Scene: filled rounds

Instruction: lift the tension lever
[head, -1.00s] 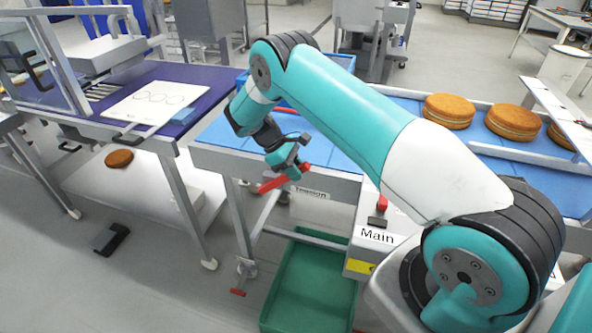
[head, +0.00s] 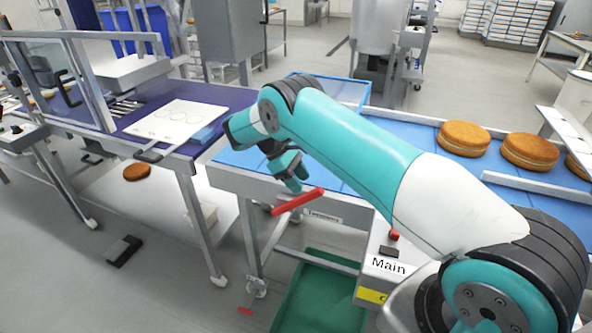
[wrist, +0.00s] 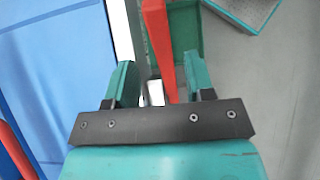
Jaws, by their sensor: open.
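The tension lever (head: 298,201) is a red bar at the near side of the conveyor, beside a label reading Tension (head: 322,217). It slants up to the right in the head view. My gripper (head: 293,183) is just above and behind the lever, apart from it or nearly so. In the wrist view my gripper (wrist: 160,84) is open, with its two green fingers spread. The red lever (wrist: 159,45) runs between them there, nearer the right finger. Whether a finger touches it, I cannot tell.
The blue conveyor (head: 395,128) carries several round cakes (head: 464,138). A box labelled Main (head: 386,266) with a red switch stands to the right. A green crate (head: 318,297) is on the floor below. A purple table (head: 225,97) with a white board (head: 178,118) is left.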

